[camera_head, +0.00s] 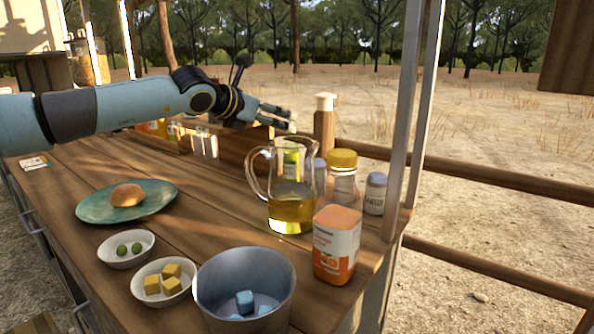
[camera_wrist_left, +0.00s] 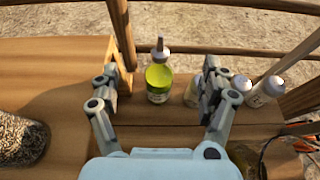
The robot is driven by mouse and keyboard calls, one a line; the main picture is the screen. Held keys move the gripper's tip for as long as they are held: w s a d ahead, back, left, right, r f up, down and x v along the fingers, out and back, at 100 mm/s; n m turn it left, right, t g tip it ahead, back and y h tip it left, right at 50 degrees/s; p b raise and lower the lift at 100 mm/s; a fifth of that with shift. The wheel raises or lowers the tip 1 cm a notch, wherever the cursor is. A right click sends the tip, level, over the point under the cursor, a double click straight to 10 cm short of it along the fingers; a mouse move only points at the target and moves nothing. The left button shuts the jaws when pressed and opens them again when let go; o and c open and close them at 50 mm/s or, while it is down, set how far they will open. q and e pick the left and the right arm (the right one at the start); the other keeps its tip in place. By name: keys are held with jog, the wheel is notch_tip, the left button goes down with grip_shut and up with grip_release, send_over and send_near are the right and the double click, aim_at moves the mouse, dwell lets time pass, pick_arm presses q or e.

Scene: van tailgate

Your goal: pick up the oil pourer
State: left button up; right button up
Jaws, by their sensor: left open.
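The oil pourer (camera_wrist_left: 158,83) is a bottle with yellow-green contents and a grey cap with a dark spout. In the left wrist view it stands upright on the wooden counter, framed between the two fingers. In the head view a green part of what looks like it (camera_head: 291,157) shows behind the glass jug. My left gripper (camera_head: 288,119) is open and empty, above the counter near the back rail; its spread fingers also show in the left wrist view (camera_wrist_left: 160,88). My right gripper is not in view.
The glass jug (camera_head: 291,211) of yellow liquid stands in front of the bottle. A plate (camera_head: 92,208) is nearer.

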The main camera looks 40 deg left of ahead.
pick_arm(q)
jog(key=f+b, duration=0.1)
jog(key=f, duration=0.2)
jog(key=w+f+b, duration=0.1)
jog(key=f, duration=0.2)
jog(key=f+b, duration=0.1)
jog(key=f, duration=0.2)
jog(key=shift+w+a+f, duration=0.1)
jog(key=shift+w+f, duration=0.1)
jog(key=shift+w, duration=0.15)
jog(key=b+x, duration=0.2)
jog(key=x, duration=0.3)
jog(key=shift+w+f, duration=0.15)
jog(key=shift+w, duration=0.25)
jog(key=shift+c, duration=0.3)
jog(key=c, duration=1.5)
